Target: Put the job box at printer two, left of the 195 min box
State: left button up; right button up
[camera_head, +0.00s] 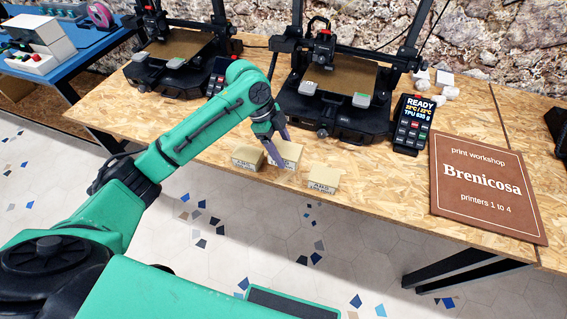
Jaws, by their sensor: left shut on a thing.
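Three small tan boxes with white labels stand near the front edge of the wooden table, before the middle printer (333,97). They are a left box (246,160), a middle box (291,152) and a right box (322,178). The label print is too small to read surely, so I cannot tell which is the 195 min box. My left gripper (277,153) points down with its purple fingers at the middle box and is shut on it. The fingers partly cover that box. I cannot tell whether it touches the table. My right gripper is not in view.
A control panel reading READY (411,123) stands right of the middle printer. A brown workshop sign (487,186) lies farther right. Another printer (172,55) stands at the left. Small white blocks (444,80) lie at the back. The table is clear between the right box and the sign.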

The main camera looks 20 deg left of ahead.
aim_at(283, 172)
pick_arm(q)
notch_tip(283, 172, down, 7)
jog(key=shift+r, duration=0.2)
jog(key=o, duration=1.5)
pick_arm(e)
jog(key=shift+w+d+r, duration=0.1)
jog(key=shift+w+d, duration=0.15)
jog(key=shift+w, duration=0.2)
pick_arm(q)
jog(key=shift+r, duration=0.1)
jog(key=v, duration=1.2)
jog(key=shift+s, duration=0.1)
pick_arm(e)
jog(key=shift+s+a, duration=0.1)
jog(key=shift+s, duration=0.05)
